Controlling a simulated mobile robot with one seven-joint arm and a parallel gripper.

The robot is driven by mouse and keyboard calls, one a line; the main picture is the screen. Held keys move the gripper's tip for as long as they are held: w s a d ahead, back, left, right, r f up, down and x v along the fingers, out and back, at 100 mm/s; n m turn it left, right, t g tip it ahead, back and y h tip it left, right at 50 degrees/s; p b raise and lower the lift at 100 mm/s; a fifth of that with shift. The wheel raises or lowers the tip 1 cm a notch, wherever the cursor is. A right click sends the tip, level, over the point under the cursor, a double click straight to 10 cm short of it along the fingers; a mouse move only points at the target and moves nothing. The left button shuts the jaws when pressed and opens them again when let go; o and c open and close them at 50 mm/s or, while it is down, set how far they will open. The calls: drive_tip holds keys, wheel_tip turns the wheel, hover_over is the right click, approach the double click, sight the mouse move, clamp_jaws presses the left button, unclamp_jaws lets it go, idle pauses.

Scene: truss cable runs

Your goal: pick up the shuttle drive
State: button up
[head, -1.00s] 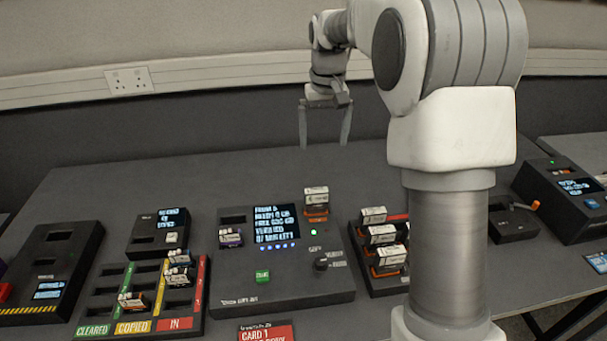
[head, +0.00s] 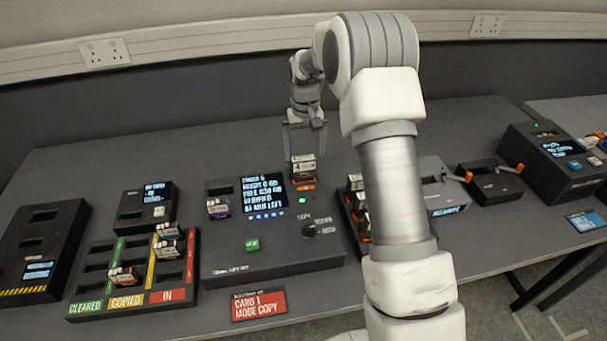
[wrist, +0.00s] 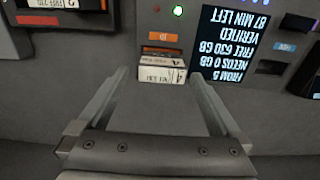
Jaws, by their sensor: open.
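A white-labelled drive with an orange base, which I take to be the shuttle drive (head: 303,168), stands upright in the right-hand slot of the black copy station (head: 285,262). In the wrist view the drive (wrist: 162,69) shows a "4" on its label and lies between the tips of my gripper (wrist: 160,76). The head view shows my gripper (head: 303,152) just above and around the drive's top. The jaws are open, with a gap on both sides of the drive. How deep the fingers reach beside it is hard to tell.
A sorting tray (head: 90,303) with several drives is at left. A rack of drives (head: 354,205) stands close right, partly hidden by my arm. A red card (head: 259,304) lies in front.

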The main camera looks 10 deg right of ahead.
sight(304, 158)
drive_tip(key=shift+w+a+f, duration=0.1)
drive_tip(key=shift+w+f, duration=0.05)
drive_tip(key=shift+f, duration=1.35)
drive_tip(key=shift+w+a+f, duration=0.1)
drive_tip(key=shift+w+f, duration=0.05)
drive_tip(key=shift+f, duration=1.35)
drive_tip(key=c, duration=1.5)
